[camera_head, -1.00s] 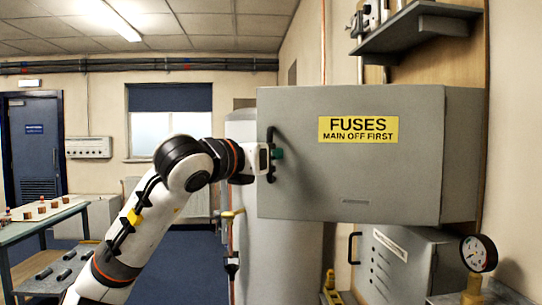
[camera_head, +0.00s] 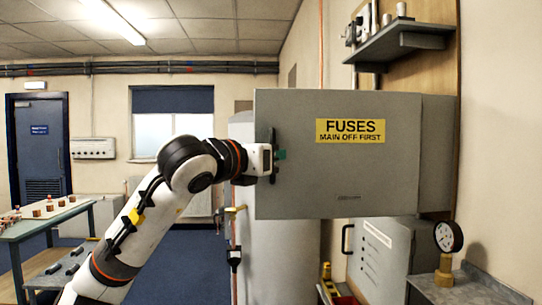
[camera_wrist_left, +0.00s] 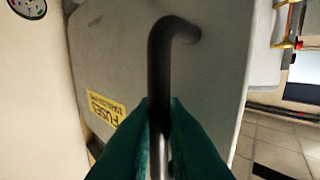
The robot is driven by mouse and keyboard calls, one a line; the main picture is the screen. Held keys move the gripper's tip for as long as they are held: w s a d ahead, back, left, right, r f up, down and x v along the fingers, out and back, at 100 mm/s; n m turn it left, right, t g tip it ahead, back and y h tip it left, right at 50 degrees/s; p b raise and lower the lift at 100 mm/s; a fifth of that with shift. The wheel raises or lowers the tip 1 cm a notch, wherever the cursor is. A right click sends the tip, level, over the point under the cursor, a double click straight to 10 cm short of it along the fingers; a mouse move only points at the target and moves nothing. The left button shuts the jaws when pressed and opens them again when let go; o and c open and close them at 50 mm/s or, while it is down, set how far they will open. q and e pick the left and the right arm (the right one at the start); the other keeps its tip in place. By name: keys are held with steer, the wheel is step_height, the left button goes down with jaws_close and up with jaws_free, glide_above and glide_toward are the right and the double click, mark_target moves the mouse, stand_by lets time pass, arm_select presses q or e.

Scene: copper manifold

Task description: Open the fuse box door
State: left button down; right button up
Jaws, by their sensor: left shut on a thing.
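The grey fuse box (camera_head: 438,150) is on the right wall. Its door (camera_head: 300,180) has a yellow FUSES label (camera_head: 350,131); the door also fills much of the left wrist view (camera_wrist_left: 110,60). The door's left edge stands out a little toward me, so it looks slightly ajar; its inside is hidden. A dark bar handle (camera_head: 272,150) is at its left edge. My left gripper (camera_head: 277,154) is shut on this handle. In the left wrist view, its green fingertips (camera_wrist_left: 160,115) press both sides of the bar handle (camera_wrist_left: 159,65). My right gripper is out of view.
A grey shelf (camera_head: 412,42) hangs above the box. Below are a grey cabinet (camera_head: 385,255) and a pressure gauge (camera_head: 447,237). A pale cylinder (camera_head: 285,240) stands behind the door. A workbench (camera_head: 45,222) is at the far left. Blue floor is open in the middle.

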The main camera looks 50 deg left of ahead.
arm_select(q)
steer(key=c, duration=1.8)
jaws_free()
steer(key=shift+c, duration=0.2)
steer(key=shift+d, duration=0.1)
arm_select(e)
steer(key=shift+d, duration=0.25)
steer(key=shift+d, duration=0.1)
